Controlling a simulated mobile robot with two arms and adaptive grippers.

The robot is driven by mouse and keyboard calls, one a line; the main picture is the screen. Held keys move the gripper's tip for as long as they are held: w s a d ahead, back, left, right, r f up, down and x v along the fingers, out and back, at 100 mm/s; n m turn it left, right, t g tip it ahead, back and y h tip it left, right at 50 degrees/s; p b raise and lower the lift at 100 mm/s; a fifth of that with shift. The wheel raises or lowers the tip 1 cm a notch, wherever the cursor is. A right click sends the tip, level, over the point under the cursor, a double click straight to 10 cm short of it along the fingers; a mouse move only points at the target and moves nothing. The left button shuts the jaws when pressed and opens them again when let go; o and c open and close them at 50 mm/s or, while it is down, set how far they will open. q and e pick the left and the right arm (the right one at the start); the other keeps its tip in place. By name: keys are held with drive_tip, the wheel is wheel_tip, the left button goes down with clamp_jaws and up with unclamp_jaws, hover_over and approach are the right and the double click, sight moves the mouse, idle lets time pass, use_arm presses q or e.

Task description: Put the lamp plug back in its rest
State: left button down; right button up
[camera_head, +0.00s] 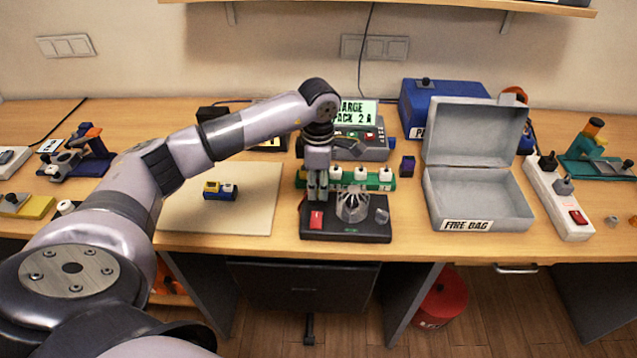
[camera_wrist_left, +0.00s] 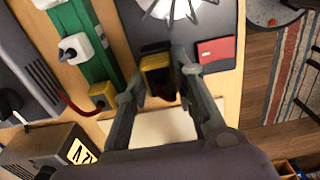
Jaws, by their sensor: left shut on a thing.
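My left gripper (camera_head: 318,196) points down beside the black base (camera_head: 345,232), which carries a red switch (camera_head: 316,219) and a clear, faceted lamp (camera_head: 353,205). In the left wrist view its two fingers (camera_wrist_left: 160,78) are closed around a small yellow-and-black plug (camera_wrist_left: 155,62), apparently the lamp plug. The fingers mostly hide this plug in the head view. Whether it touches the base or any seat is not clear. The green strip (camera_head: 345,184) with several white blocks lies just behind the base; a yellow block (camera_wrist_left: 103,92) at its end shows in the left wrist view. My right gripper is not in view.
A pale mat (camera_head: 255,215) with a blue-and-yellow block (camera_head: 220,191) lies to the left. An open grey case (camera_head: 480,215) and a white power strip (camera_head: 550,195) stand to the right. A grey charger (camera_head: 370,150) with a lit display stands behind.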

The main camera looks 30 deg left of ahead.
use_arm(q)
drive_tip(key=c, duration=1.2)
unclamp_jaws()
drive_tip(key=shift+f, duration=0.1)
drive_tip(key=shift+c, duration=0.2)
wheel_tip(320, 180, up, 12)
